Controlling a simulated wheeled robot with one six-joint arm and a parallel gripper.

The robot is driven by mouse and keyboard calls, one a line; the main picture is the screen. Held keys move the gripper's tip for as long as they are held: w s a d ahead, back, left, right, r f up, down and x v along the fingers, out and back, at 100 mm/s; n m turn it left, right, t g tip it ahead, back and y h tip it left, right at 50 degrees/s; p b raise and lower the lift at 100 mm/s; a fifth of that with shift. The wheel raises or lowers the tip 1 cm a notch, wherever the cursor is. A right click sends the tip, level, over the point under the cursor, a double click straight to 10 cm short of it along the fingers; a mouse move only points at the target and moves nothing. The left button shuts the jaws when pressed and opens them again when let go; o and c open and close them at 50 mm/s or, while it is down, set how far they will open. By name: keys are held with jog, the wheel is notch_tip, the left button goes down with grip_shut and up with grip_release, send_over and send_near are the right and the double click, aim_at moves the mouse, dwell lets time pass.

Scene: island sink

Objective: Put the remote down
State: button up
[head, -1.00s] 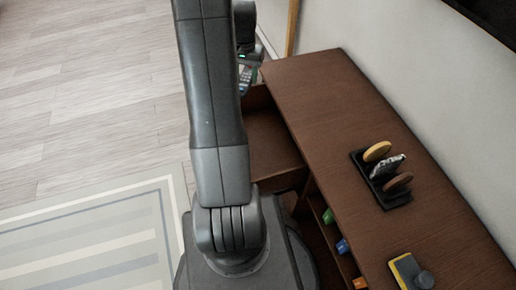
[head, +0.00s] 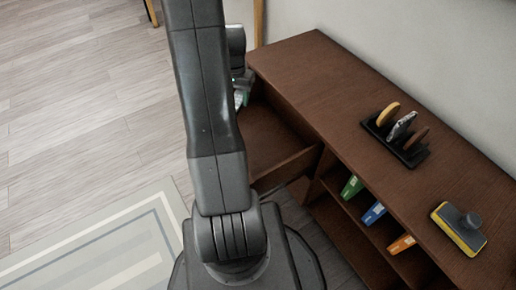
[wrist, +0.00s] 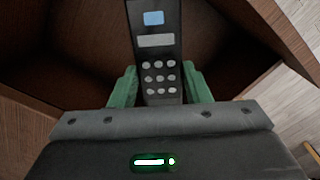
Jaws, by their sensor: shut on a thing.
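The remote (wrist: 155,45) is black with a blue screen, a pale bar and several round grey buttons. In the wrist view it stands out between the green fingertips of my gripper (wrist: 160,88), which is shut on it. Dark brown wooden boards, seemingly an open drawer, lie behind the remote there. In the head view my arm hides most of my gripper (head: 242,88); only a bit shows at the left end of the brown cabinet (head: 330,75). I cannot tell how high the remote is above the drawer floor.
An open drawer (head: 275,132) sticks out of the cabinet beside my arm. On the cabinet top are a black rack (head: 405,152) holding round pieces and a yellow-and-grey block (head: 458,230). Green, blue and orange items stand on the shelf below. Wooden floor (head: 80,90) is open at left.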

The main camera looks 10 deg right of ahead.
aim_at(266, 152)
jog(key=s+d+f+m+b, duration=0.7)
jog(key=d+f+m, duration=0.15)
jog(key=f, duration=0.25)
jog(key=shift+n, duration=0.35)
notch_tip(266, 152, down, 10)
jog(key=b, duration=0.4)
jog(key=shift+r, duration=0.15)
jog(key=shift+f, duration=0.2)
jog(key=o, duration=1)
jog(key=shift+o, duration=0.2)
notch_tip(266, 152, up, 12)
jog(key=p, duration=0.4)
jog(key=shift+r, duration=0.2)
